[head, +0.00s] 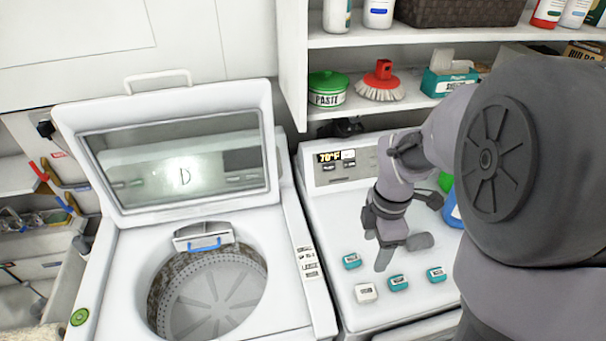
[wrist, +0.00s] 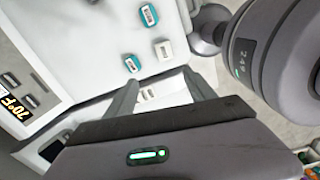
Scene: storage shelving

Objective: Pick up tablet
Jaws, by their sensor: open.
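Several small tablets lie on the white top of the right-hand machine. In the head view there are a left teal tablet (head: 352,260), a middle teal tablet (head: 398,283), a right teal tablet (head: 436,274) and a white tablet (head: 366,293). The wrist view shows two teal tablets, one (wrist: 149,15) near the top edge and one (wrist: 132,63) lower, with the white tablet (wrist: 163,50) beside them. My gripper (head: 403,254) is open and empty above the machine top, behind the middle tablet in the picture. Its fingers also show in the wrist view (wrist: 161,89), with no tablet between them.
An open washer (head: 110,260) with a raised lid stands left. The right machine's control panel (head: 345,165) rises behind the tablets. A blue bottle (head: 452,207) stands near my arm. Shelves above hold a green paste tin (head: 327,89) and a red brush (head: 381,83).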

